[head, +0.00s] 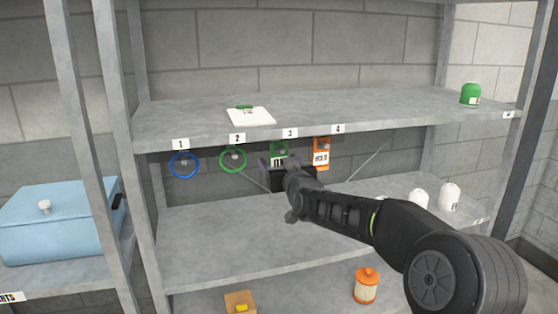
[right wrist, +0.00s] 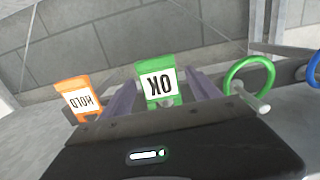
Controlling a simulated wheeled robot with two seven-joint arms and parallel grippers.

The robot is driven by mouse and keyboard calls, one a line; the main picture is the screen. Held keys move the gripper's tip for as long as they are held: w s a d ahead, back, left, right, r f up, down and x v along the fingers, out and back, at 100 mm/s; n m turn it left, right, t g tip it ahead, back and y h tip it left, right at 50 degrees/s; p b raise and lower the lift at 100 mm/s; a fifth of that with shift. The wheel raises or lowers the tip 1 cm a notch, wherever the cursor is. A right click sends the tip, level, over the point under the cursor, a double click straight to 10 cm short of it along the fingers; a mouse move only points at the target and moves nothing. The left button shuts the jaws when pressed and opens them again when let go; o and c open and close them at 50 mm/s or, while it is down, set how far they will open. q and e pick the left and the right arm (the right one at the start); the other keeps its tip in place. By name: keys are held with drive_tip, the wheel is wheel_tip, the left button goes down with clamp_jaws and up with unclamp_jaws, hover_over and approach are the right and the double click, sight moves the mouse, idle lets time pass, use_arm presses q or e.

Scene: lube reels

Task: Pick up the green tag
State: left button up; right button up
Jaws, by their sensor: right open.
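The green tag (right wrist: 158,83), with a white label reading OK, hangs under the shelf edge at position 3. In the head view its top (head: 279,149) shows, and my right gripper hides most of the rest. My right gripper (head: 276,164) is at the tag. In the right wrist view the open fingers (right wrist: 160,98) stand on either side of the tag, with the tag between them. I cannot tell whether they touch it. My left gripper is not in view.
An orange HOLD tag (head: 321,154) hangs close to the right. A green ring (head: 232,172) and a blue ring (head: 172,168) hang to the left. The upper shelf (head: 350,100) lies above, with a white clipboard (head: 250,117) and a green canister (head: 470,94).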

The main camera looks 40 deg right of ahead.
drive_tip(key=shift+w, duration=0.15)
drive_tip(key=shift+c, duration=0.3)
drive_tip(key=c, duration=1.4)
